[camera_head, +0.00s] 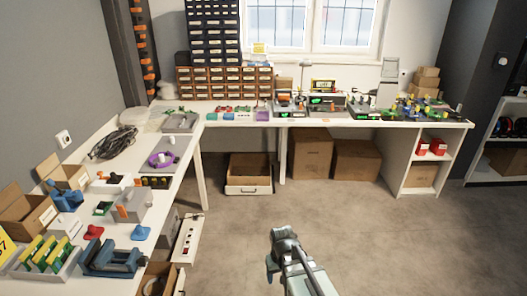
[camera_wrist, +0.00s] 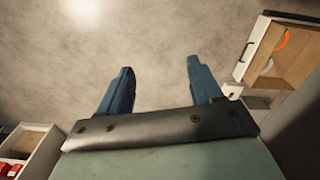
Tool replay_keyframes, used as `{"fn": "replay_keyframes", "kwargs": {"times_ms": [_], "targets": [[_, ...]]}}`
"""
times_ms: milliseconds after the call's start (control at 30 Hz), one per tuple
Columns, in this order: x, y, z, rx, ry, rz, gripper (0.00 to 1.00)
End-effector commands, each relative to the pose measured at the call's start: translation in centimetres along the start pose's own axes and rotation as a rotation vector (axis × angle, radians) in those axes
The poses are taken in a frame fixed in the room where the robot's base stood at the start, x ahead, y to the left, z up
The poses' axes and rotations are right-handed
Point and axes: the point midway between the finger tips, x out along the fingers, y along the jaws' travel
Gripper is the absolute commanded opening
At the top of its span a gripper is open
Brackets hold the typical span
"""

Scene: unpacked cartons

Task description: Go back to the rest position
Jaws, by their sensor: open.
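My gripper (camera_wrist: 158,78) shows in the wrist view with its two blue fingers apart and nothing between them. Bare grey floor lies beyond the fingertips. In the head view my arm (camera_head: 292,262) reaches up from the bottom edge, over open floor and to the right of the left table. Its fingers cannot be made out clearly there. It touches nothing that I can see.
The left table (camera_head: 137,232) holds bins, tools and a black cable coil (camera_head: 114,143). The back table (camera_head: 330,121) holds devices and drawer cabinets (camera_head: 222,82). Cardboard boxes (camera_head: 312,153) stand beneath it. The middle floor (camera_head: 390,235) is clear.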

Motion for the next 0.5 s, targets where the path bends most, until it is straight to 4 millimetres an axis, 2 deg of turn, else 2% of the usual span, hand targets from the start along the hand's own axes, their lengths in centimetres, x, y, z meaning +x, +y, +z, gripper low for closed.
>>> {"fn": "replay_keyframes", "kwargs": {"times_ms": [33,200,500], "targets": [[0.6,1.8,0.8,0.037,-0.003,0.0,0.65],[1.9,5.8,2.3,0.125,-0.002,0.0,0.65],[3.5,10.6,4.7,0.239,0.0,0.001,0.65]]}}
